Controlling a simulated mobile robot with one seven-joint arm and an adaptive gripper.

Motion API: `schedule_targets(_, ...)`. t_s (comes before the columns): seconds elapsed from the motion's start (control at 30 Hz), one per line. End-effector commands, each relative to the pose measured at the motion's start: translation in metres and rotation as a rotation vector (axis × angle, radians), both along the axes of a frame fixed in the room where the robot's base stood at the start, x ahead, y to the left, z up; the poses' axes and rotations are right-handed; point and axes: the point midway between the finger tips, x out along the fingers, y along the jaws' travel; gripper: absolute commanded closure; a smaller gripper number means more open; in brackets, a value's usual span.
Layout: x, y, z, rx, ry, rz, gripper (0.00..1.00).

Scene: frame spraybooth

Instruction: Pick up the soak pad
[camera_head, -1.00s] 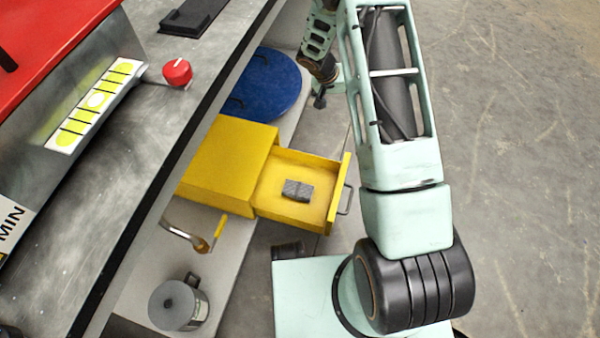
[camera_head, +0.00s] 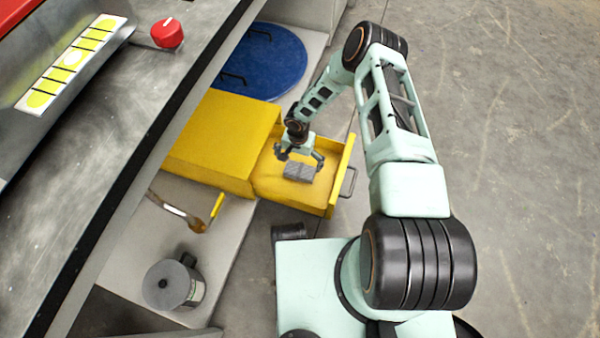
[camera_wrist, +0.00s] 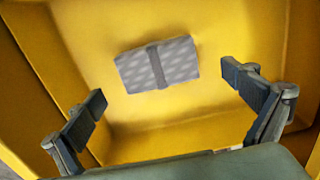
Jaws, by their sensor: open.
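The soak pad is a small grey patterned block with a darker band across its middle. It lies on the floor of an open yellow drawer (camera_head: 325,199), and the pad (camera_head: 299,171) shows there in the head view. In the wrist view the soak pad (camera_wrist: 158,64) lies beyond the fingertips, a little tilted, with its whole top visible. My gripper (camera_head: 300,158) is inside or just above the drawer, over the pad's far side in the head view. In the wrist view my gripper (camera_wrist: 165,88) is open and empty, its fingers wide apart and clear of the pad.
The drawer walls stand close around my gripper, and its yellow cabinet (camera_head: 222,143) is at the left. A blue round lid (camera_head: 262,62) lies behind. A grey canister (camera_head: 174,284) and a brush with a yellow handle (camera_head: 216,206) stand or lie in front. Open floor is at the right.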

Motion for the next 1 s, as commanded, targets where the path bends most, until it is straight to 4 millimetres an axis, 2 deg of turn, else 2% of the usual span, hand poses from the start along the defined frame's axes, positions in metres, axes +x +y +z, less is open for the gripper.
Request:
schedule_targets(0.17,0.0,-0.001,-0.015,0.0,0.001,-0.001,0.0)
schedule_targets(0.43,-0.001,-0.004,-0.053,0.001,0.001,-0.002,0.0)
schedule_targets(0.77,0.0,-0.004,-0.058,-0.001,-0.001,0.001,0.0)
schedule_targets(1.0,0.0,-0.004,-0.058,-0.001,-0.001,0.001,0.25)
